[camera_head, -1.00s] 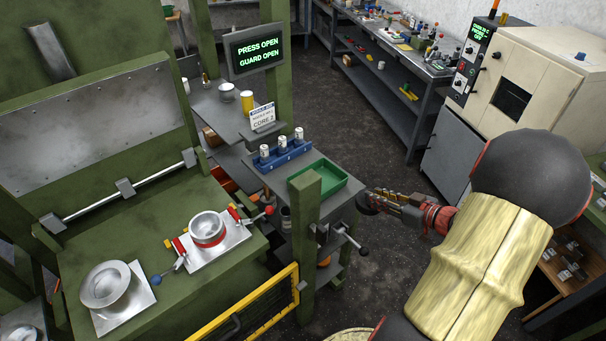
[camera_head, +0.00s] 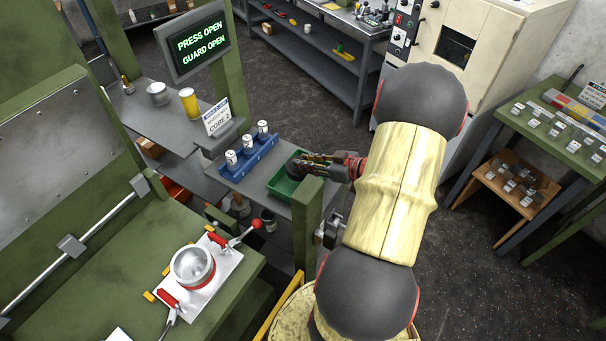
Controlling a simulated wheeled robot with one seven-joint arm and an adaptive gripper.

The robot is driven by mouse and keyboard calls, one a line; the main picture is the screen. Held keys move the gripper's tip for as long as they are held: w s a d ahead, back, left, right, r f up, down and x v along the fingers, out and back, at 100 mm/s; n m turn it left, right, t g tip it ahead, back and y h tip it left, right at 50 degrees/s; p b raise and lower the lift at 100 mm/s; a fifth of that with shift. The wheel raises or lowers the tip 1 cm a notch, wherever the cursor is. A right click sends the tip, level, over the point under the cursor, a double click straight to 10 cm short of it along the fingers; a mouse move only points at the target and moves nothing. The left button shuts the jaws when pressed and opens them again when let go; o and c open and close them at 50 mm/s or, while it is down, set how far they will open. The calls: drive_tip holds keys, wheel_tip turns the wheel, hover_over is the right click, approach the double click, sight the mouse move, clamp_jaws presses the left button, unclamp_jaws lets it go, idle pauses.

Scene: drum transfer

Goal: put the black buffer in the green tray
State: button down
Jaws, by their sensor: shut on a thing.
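The green tray (camera_head: 278,184) sits on the grey bench, to the right of the blue rack. My gripper (camera_head: 305,163) is at the tray's right side, over it in the picture, with its fingers pointing left. It is shut on the black buffer (camera_head: 294,170), a dark rounded piece at the fingertips. The buffer shows against the tray's interior. I cannot tell whether it touches the tray floor or hangs above it. The fingers and my wrist hide part of the tray.
A blue rack (camera_head: 248,155) with white-topped cylinders stands left of the tray. A green post (camera_head: 307,220) rises close in front of the tray. A sign (camera_head: 216,118) and a yellow cylinder (camera_head: 189,103) are further left. The press fixture (camera_head: 193,267) lies at lower left.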

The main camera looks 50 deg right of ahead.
drive_tip(key=shift+f+b, duration=0.55)
drive_tip(key=shift+f, duration=2)
drive_tip(key=c, duration=1.5)
unclamp_jaws()
drive_tip(key=shift+f, duration=0.15)
drive_tip(key=shift+c, duration=0.2)
